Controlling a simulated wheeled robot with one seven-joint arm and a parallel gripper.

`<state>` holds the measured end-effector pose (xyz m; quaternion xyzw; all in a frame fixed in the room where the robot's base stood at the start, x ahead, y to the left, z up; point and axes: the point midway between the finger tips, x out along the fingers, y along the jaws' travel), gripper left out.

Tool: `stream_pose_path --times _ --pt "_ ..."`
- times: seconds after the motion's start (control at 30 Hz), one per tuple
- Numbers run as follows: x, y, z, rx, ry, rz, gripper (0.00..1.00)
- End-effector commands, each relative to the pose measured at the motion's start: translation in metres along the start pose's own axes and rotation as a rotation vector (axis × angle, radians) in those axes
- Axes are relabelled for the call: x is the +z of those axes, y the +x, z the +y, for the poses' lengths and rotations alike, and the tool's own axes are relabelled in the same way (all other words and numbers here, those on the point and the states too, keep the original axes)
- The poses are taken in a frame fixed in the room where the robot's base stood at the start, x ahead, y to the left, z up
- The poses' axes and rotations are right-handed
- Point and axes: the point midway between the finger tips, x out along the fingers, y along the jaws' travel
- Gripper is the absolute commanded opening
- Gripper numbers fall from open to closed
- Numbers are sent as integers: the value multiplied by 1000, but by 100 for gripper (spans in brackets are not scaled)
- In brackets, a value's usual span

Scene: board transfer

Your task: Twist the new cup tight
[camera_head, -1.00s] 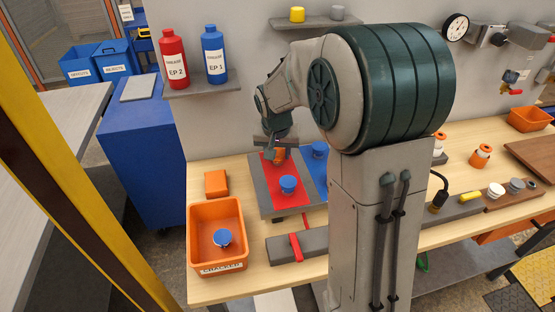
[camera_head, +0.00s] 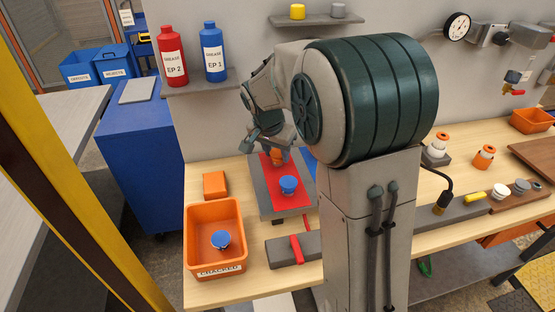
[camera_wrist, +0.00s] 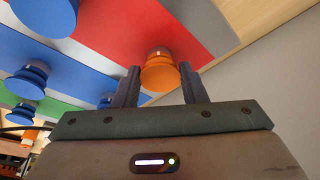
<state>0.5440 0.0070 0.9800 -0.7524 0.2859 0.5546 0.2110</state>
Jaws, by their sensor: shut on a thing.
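An orange cup (camera_head: 278,158) sits at the far end of the red strip (camera_head: 272,172) on the grey board (camera_head: 268,207). My gripper (camera_head: 273,147) is at this cup from above, at the board's back. In the wrist view the orange cup (camera_wrist: 160,74) lies between the two dark fingers (camera_wrist: 160,88), one on each side, and the gripper is shut on it. A blue cup (camera_head: 288,185) stands nearer on the same red strip. My arm hides much of the board's right side; the wrist view shows a blue strip (camera_wrist: 78,62) with several blue cups (camera_wrist: 28,80).
An orange bin (camera_head: 203,262) at the front left holds a blue-topped cup (camera_head: 221,239). An orange block (camera_head: 215,185) lies behind it. A grey block with a red strap (camera_head: 282,250) is in front of the board. The grease bottles (camera_head: 213,52) stand on a shelf above.

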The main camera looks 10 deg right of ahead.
Motion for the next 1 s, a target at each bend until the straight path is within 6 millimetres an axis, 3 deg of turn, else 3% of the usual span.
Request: stream_pose_path --times 0.4,0.67,0.7,0.77,1.0 --pt "0 0 -1 13 42 0 15" --pt "0 1 -4 88 283 1 15" --pt "-1 0 -3 88 286 1 46" --pt "-1 0 -2 87 284 1 63" --pt "0 0 -2 87 282 0 64"
